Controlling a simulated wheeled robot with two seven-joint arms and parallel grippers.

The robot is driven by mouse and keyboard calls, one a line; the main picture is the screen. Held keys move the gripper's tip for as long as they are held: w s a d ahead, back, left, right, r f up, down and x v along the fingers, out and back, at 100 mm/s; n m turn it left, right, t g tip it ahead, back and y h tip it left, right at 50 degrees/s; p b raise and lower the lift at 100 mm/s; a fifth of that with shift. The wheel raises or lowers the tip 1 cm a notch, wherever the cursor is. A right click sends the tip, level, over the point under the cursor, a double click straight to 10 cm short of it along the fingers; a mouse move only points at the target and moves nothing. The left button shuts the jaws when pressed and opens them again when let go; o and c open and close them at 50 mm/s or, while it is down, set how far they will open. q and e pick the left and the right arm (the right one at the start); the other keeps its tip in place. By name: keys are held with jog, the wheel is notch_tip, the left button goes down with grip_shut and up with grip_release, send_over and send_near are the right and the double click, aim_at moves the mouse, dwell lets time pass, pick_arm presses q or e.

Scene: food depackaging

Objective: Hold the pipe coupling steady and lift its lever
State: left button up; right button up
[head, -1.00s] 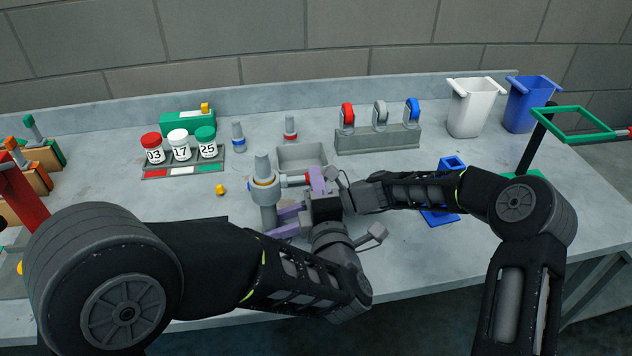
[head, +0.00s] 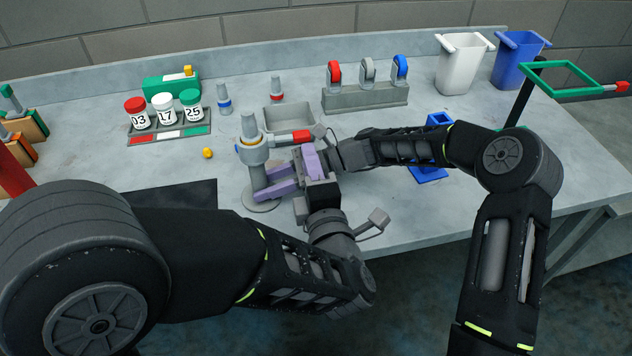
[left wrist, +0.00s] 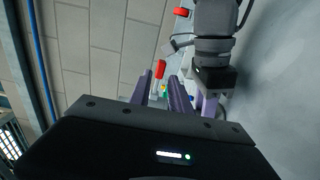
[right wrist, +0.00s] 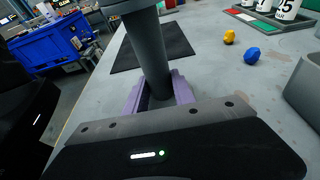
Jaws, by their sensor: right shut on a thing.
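The grey pipe coupling (head: 252,155) stands upright on a round base in the head view, with a blue and yellow collar. Its red lever (head: 291,137) sticks out to the right, nearly level. My right gripper (head: 264,183) is shut on the post below the collar; the right wrist view shows its lavender fingers around the dark grey post (right wrist: 148,55). My left gripper (head: 304,157) is just below and in front of the lever. In the left wrist view its fingers (left wrist: 162,92) are apart, with the red lever (left wrist: 160,69) in line with the gap beyond them; contact is not visible.
A grey bin (head: 289,117) stands behind the lever. A jar rack (head: 170,132) and a yellow piece (head: 208,153) lie to the left. A stand with rings (head: 366,97) is at the back, and a blue holder (head: 428,174) is at the right. A dark mat (head: 190,203) lies front left.

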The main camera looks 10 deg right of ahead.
pick_arm(q)
jog(key=s, duration=0.5)
jog(key=shift+s, duration=0.4)
pick_arm(e)
jog(key=o, duration=1.1)
jog(key=shift+c, duration=0.2)
jog(key=shift+v, duration=3.7)
